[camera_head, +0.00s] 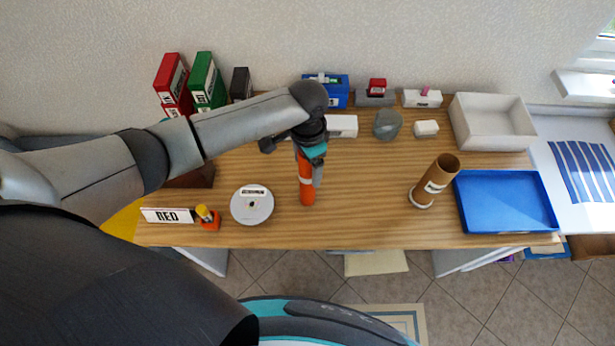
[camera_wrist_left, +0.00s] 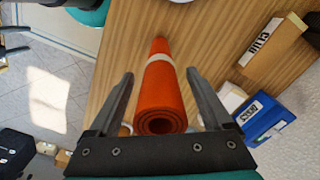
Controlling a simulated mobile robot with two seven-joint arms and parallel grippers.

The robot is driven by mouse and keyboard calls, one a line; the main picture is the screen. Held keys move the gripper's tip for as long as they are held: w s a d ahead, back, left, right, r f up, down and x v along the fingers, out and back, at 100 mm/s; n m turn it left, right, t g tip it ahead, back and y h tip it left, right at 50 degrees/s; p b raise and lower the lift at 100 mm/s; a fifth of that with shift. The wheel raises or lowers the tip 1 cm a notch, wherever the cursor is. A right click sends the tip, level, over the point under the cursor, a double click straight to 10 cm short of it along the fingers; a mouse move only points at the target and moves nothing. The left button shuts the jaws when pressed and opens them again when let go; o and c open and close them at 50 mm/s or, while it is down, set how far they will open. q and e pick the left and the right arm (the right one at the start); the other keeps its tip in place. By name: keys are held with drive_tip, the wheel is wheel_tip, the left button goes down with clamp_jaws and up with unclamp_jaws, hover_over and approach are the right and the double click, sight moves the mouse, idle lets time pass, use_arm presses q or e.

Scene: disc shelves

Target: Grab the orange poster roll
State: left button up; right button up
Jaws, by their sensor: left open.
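The orange poster roll (camera_head: 306,185) has a pale band and stands at the middle of the wooden table in the head view. My left gripper (camera_head: 312,170) is over it, hiding part of the roll. In the left wrist view the roll (camera_wrist_left: 165,97) lies between the two spread fingers of my left gripper (camera_wrist_left: 163,92), with its open end towards the camera. There are gaps between the roll and both fingers, so the gripper is open and empty. My right gripper is not in view.
A white disc (camera_head: 252,205) lies left of the roll, with a RED sign (camera_head: 167,215) further left. A brown tube (camera_head: 434,180) and a blue tray (camera_head: 507,226) are on the right. Several small boxes and a white bin (camera_head: 493,143) line the back. Bare wood lies between roll and tube.

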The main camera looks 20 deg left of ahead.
use_arm(q)
drive_tip(key=shift+f, duration=0.25)
drive_tip(key=shift+c, duration=0.3)
clamp_jaws()
idle(0.5)
